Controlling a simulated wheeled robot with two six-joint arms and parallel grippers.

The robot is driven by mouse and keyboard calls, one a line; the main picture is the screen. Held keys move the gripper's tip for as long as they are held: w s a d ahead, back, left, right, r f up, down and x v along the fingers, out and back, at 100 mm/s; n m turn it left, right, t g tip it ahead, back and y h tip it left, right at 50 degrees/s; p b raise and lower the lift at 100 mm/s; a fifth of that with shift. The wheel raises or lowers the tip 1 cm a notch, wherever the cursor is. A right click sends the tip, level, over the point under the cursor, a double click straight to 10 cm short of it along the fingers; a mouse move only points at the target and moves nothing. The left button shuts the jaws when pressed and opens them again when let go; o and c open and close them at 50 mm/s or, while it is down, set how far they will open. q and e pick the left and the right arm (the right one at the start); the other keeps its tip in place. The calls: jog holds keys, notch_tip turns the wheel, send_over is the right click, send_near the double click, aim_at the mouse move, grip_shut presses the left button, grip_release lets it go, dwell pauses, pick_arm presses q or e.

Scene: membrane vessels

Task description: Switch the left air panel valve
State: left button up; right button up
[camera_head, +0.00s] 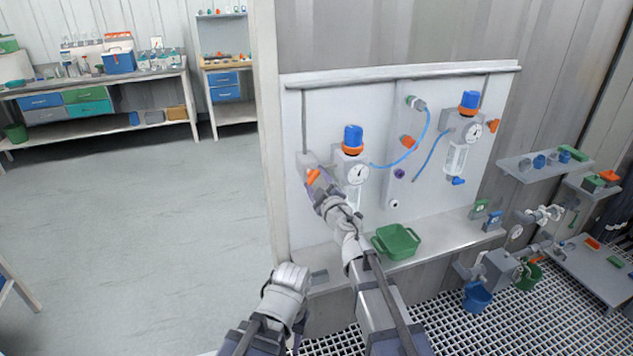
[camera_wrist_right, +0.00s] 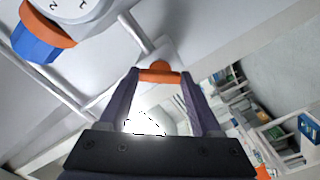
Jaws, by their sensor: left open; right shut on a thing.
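The air panel (camera_head: 450,200) is a pale board on the wall. Its left valve has an orange handle (camera_head: 313,176), left of the left regulator with a blue knob (camera_head: 353,137) and a round gauge (camera_head: 358,174). My right gripper (camera_head: 315,181) is shut on this handle; in the right wrist view the orange handle (camera_wrist_right: 158,75) spans between the two purple fingertips. The grip hides part of the valve body. My left gripper (camera_head: 298,336) is open, low in front of the panel's ledge, mostly hidden by its own wrist.
A green bin (camera_head: 397,241) stands on the ledge (camera_head: 450,235) beside my right arm. A right regulator (camera_head: 462,130) and blue hoses (camera_head: 410,154) are on the panel. Shelves and pipe fittings (camera_head: 515,262) crowd the right. The floor at left is clear.

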jog(key=n, duration=0.5)
jog(key=shift+n, duration=0.4)
dwell(0.4)
jog(key=o, duration=1.4)
jog(key=v, duration=0.8)
